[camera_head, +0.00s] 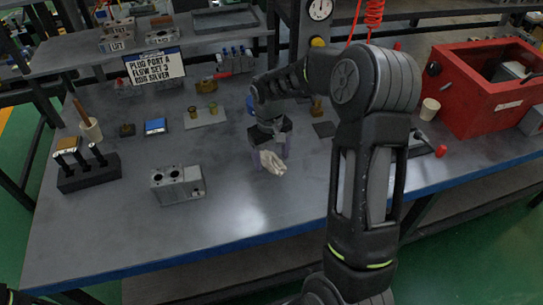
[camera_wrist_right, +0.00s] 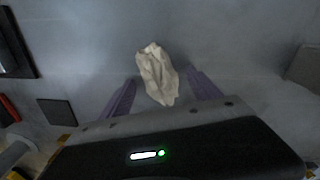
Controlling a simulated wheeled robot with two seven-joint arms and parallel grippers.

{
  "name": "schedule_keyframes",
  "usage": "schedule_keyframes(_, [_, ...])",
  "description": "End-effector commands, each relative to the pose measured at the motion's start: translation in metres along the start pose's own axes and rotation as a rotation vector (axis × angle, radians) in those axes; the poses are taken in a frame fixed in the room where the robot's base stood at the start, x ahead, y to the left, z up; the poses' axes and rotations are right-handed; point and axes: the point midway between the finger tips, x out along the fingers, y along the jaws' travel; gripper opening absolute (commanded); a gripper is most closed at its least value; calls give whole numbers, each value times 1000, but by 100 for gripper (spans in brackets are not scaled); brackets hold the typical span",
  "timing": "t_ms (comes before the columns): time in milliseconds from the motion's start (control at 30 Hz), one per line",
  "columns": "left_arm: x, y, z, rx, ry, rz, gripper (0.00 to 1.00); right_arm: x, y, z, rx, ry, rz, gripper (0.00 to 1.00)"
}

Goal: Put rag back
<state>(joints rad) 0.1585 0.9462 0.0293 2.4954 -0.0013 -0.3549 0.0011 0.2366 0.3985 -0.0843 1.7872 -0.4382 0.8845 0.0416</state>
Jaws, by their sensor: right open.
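The rag (camera_head: 272,162) is a small crumpled off-white cloth on the grey workbench. In the right wrist view the rag (camera_wrist_right: 156,74) lies at and just beyond the tips of my two purple fingers. My right gripper (camera_head: 270,156) points down at the rag, and its fingers stand apart on either side of it. In the wrist view the right gripper (camera_wrist_right: 160,92) is open, with a gap between each finger and the cloth. I cannot tell whether the fingertips touch the bench. My left gripper is not in view.
A grey valve block (camera_head: 178,187) stands left of the rag, with a black tool block (camera_head: 88,170) farther left. A sign (camera_head: 154,66) stands behind. A red bin (camera_head: 480,88) and a beige cup (camera_head: 429,109) are at the right. The front middle of the bench is clear.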

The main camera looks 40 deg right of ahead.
Motion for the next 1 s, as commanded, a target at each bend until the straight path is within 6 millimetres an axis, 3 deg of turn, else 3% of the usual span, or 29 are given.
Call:
schedule_keyframes(367, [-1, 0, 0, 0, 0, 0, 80, -14, 0, -1, 1, 3, 0, 72])
schedule_keyframes(800, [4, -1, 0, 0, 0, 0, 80, -98, 0, -1, 0, 5, 0, 72])
schedule_keyframes(1000, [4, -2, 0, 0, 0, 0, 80, -120, 0, 0, 0, 2, 0, 72])
